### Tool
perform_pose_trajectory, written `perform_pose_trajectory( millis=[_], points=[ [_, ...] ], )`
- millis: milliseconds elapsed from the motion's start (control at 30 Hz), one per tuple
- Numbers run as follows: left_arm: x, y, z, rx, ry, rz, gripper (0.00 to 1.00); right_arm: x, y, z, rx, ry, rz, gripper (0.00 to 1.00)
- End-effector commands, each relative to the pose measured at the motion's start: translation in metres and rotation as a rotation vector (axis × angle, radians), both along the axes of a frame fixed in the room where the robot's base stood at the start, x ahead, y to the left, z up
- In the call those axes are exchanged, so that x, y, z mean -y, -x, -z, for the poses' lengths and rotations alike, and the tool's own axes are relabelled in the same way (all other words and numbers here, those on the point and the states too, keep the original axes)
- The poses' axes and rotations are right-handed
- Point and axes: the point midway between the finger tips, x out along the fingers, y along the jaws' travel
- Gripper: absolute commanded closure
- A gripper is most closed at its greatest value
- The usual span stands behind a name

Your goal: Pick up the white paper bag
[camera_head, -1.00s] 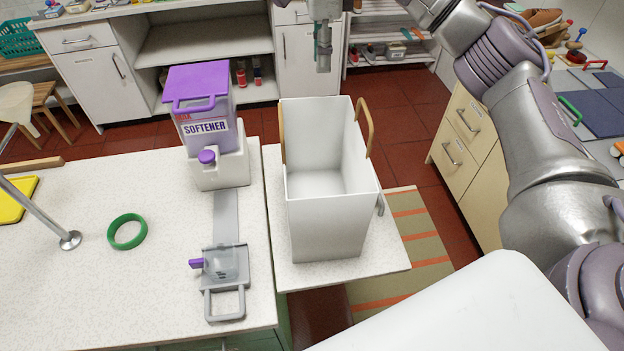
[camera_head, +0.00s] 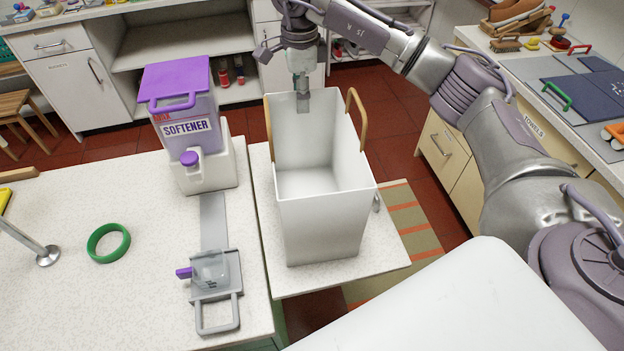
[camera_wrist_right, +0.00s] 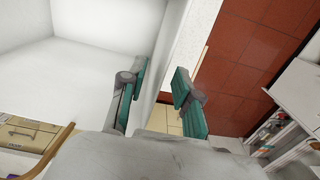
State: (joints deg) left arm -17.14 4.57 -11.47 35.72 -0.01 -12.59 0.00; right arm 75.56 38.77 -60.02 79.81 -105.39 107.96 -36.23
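The white paper bag (camera_head: 320,225) stands upright and open-topped, with a tan handle on its left rim (camera_head: 268,130) and another on its right rim (camera_head: 356,118). My right gripper (camera_head: 303,100) points down at the bag's far rim, a finger showing in front of the far wall. In the right wrist view its two teal-padded fingers (camera_wrist_right: 160,95) are apart, one on the inner side and one on the outer side of the bag wall (camera_wrist_right: 152,107). A gap shows between them. My left gripper is not in view.
The bag stands on a small speckled side table (camera_head: 385,262). To its left, a counter (camera_head: 110,290) bears a purple-lidded softener dispenser (camera_head: 185,120), a grey cup holder (camera_head: 215,290) and a green ring (camera_head: 108,243). Cabinets (camera_head: 70,80) line the back.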

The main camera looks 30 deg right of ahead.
Motion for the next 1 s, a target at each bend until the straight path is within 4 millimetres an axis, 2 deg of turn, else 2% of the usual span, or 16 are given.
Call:
perform_pose_trajectory(
  millis=[233, 400, 667, 867, 1000],
  points=[
    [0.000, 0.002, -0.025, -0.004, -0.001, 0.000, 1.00, 0.004, 0.004, 0.027, -0.006, 0.001, 0.001, 0.68],
    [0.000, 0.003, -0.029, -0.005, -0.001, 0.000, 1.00, 0.004, 0.003, 0.049, -0.002, 0.002, 0.001, 0.68],
    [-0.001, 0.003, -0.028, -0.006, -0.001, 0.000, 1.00, 0.003, 0.002, 0.053, 0.000, 0.001, 0.000, 0.68],
    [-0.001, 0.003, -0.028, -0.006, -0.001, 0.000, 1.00, 0.003, 0.002, 0.053, 0.000, 0.001, 0.000, 0.99],
    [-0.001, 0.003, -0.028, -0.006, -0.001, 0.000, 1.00, 0.003, 0.002, 0.053, 0.000, 0.001, 0.000, 1.00]
  ],
)
